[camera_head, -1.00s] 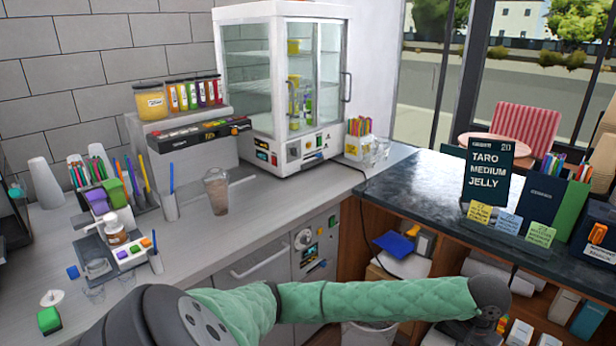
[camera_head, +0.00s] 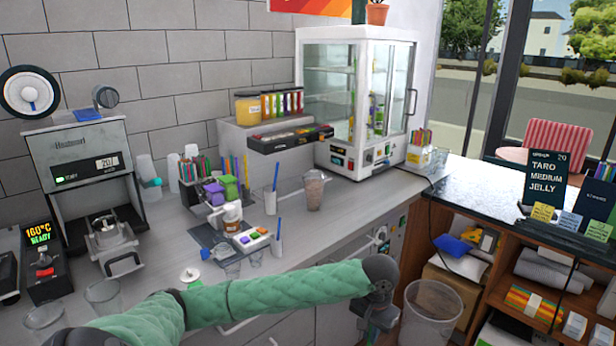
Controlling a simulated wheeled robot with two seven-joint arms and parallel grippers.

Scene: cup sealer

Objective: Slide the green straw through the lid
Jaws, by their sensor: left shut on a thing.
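A clear cup with a brown drink (camera_head: 313,192) stands upright on the grey counter, below the display cabinet. Its top is too small to tell whether a lid is on. My left gripper (camera_head: 376,318) hangs in front of the counter edge, at the end of the green-sleeved arm, to the right of and nearer than the cup. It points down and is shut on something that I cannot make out. No single green straw can be picked out; mixed coloured straws (camera_head: 201,167) stand in a holder at the back of the counter. My right gripper is not in view.
A sealing machine (camera_head: 88,160) stands at the left, beside a lit control box (camera_head: 42,262). Empty clear cups (camera_head: 103,296) stand at the front left. A bin (camera_head: 430,312) stands right of my gripper.

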